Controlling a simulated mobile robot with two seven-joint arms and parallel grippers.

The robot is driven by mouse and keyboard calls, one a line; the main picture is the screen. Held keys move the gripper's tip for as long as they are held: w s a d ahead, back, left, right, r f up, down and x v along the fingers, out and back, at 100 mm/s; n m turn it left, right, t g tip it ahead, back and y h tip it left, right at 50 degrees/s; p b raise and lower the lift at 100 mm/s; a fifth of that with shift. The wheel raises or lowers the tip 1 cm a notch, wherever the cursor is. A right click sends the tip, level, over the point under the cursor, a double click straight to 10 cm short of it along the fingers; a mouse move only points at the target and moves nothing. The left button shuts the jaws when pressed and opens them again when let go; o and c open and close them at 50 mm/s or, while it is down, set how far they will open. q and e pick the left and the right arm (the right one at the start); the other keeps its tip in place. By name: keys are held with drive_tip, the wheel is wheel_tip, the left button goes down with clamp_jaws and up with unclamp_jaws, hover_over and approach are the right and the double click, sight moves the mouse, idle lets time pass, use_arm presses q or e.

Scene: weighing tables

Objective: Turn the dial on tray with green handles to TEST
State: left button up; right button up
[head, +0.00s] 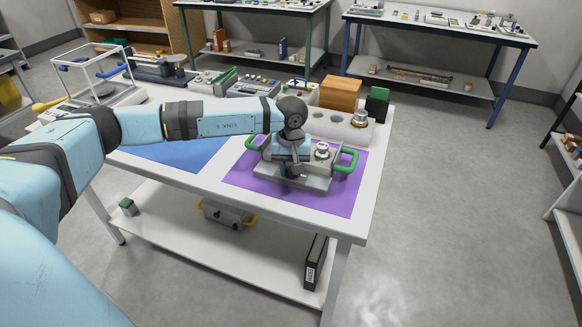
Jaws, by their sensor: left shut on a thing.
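The tray with green handles (318,184) sits on a purple mat (335,202) on the white table. One green handle (346,160) is at its right end and another (254,142) at its left. A round silver piece (322,150) stands on its top, right of my gripper. My left gripper (290,172) points down over the tray's front middle and is shut on what seems to be the dial; the fingers hide it, so its setting cannot be read. My right gripper is out of view.
A pale block with round holes (340,125), a wooden box (340,93) and a dark green block (377,104) stand behind the tray. A blue mat (190,156) lies left, under my arm. A device with yellow handles (226,213) sits on the lower shelf.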

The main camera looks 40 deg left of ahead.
use_arm(q)
drive_tip(key=o, duration=0.9)
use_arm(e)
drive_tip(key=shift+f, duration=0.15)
use_arm(q)
drive_tip(key=shift+o, duration=0.2)
wheel_tip(320, 180, up, 14)
drive_tip(key=shift+p, duration=0.4)
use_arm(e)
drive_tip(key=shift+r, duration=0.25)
